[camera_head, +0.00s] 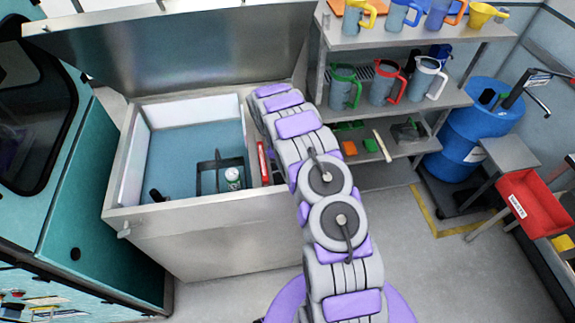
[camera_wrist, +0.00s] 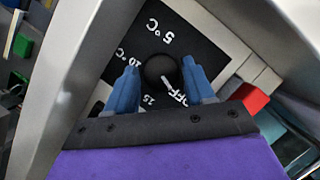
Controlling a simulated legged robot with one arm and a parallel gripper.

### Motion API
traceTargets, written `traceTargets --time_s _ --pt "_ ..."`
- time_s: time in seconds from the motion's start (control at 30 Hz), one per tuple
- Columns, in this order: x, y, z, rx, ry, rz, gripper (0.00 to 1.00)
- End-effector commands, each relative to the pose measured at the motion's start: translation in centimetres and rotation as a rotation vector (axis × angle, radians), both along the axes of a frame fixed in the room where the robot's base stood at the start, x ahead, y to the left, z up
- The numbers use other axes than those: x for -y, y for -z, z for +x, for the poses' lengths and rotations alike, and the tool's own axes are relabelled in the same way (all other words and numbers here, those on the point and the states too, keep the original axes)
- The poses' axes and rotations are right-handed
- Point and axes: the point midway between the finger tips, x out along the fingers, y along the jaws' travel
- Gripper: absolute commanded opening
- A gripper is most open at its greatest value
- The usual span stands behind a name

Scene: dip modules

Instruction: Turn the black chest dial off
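The black dial (camera_wrist: 160,70) shows in the wrist view on a black panel (camera_wrist: 190,35) lettered 5°C, 10°C, 15 and OFF. A white pointer mark on the dial points down and slightly right, towards the OFF lettering. My gripper (camera_wrist: 160,76) has its two blue fingers on either side of the dial, with narrow gaps showing, so it looks open around it. I cannot tell how deep the fingertips reach. In the head view the chest (camera_head: 200,228) stands with its lid (camera_head: 175,50) up. My arm hides the dial and gripper there.
Inside the chest are a dark basket with a green-and-white can (camera_head: 232,175) and a red item (camera_head: 262,162). A shelf (camera_head: 400,38) with pitchers stands behind and right. A blue barrel (camera_head: 470,135) and red bin (camera_head: 530,207) stand right.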

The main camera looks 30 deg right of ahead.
Motion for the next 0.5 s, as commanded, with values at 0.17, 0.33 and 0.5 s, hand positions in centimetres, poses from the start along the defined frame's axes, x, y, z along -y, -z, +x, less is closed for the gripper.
traceTargets --time_s 0.17,0.33,0.5 --pt "-0.03 0.03 -0.03 0.000 0.001 0.000 0.69" --pt "-0.04 0.05 -0.05 -0.002 0.002 0.001 0.69" --pt "-0.19 -0.68 0.27 0.001 0.001 0.001 0.69"
